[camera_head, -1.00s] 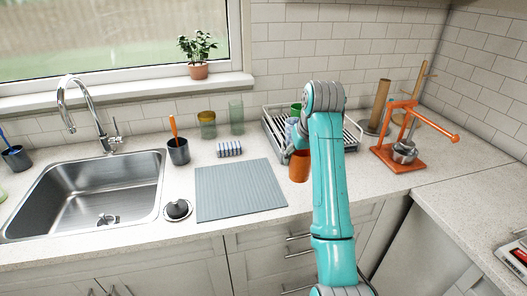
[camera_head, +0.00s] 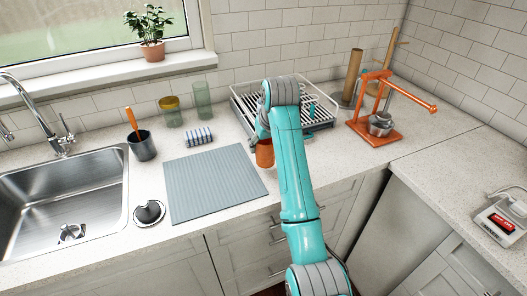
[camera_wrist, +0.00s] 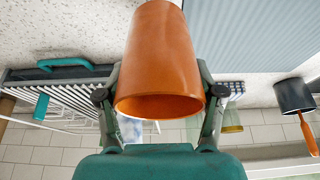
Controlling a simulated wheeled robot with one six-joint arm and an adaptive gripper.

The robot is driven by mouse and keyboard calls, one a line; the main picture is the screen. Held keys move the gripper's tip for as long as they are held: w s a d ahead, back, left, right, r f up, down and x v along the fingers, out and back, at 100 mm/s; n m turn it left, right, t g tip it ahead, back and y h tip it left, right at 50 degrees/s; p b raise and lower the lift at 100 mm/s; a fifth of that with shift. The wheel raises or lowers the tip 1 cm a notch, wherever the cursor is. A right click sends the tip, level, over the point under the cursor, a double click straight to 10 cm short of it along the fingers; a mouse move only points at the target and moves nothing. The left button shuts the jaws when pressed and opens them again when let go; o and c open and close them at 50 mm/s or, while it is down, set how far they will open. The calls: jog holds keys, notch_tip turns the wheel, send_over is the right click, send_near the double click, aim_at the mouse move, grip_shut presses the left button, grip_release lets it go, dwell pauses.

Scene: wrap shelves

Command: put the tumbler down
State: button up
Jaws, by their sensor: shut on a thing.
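My gripper (camera_wrist: 158,95) is shut on an orange tumbler (camera_wrist: 160,50), with one finger on each side of it. The wrist view is turned over, with the counter at the top and the wall tiles at the bottom; the tumbler's wide rim faces the picture's bottom. In the head view the orange tumbler (camera_head: 265,154) hangs below my gripper (camera_head: 263,134), in front of the dish rack and just right of the grey ribbed mat (camera_head: 215,182). My arm hides part of the tumbler and rack. I cannot tell whether its base touches the counter.
The dish rack (camera_head: 243,106) stands behind my gripper. A striped sponge (camera_head: 198,137), a dark cup (camera_head: 142,148) with an orange-handled tool, a jar (camera_head: 171,112) and a green glass (camera_head: 202,100) stand behind the mat. An orange press (camera_head: 375,133) is at right. The mat is bare.

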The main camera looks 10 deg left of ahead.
aim_at(265, 153)
jog(key=shift+f, duration=1.6)
jog(key=shift+f, duration=0.1)
jog(key=o, duration=1.1)
jog(key=shift+o, duration=0.2)
